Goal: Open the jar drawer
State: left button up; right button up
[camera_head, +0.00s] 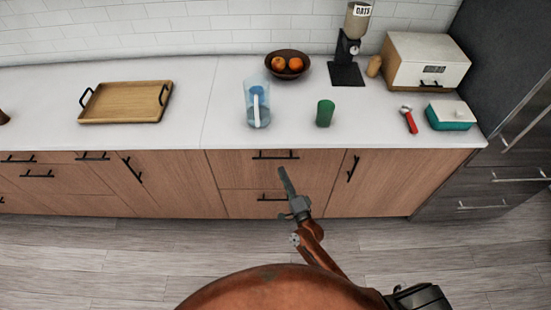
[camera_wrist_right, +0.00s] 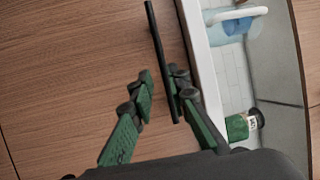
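The stacked wooden drawers (camera_head: 235,170) in the middle of the counter front look shut. The upper one has a black bar handle (camera_head: 275,155), and the lower one has a similar handle (camera_head: 270,198). The frames do not show which is the jar drawer. My right gripper (camera_head: 286,180) is in front of this stack. In the right wrist view my right gripper (camera_wrist_right: 163,82) is open with green-padded fingers. A black handle bar (camera_wrist_right: 155,40) near the counter edge runs between the fingers, closer to the right one. Contact is unclear. My left gripper is out of view.
A cabinet door (camera_head: 385,180) with a handle is to the right. The floor in front is clear.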

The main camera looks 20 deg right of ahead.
aim_at(276, 158)
jog(key=x, duration=0.7)
jog(key=shift+w+r, duration=0.2)
jog(key=shift+w, duration=0.15)
grip_shut()
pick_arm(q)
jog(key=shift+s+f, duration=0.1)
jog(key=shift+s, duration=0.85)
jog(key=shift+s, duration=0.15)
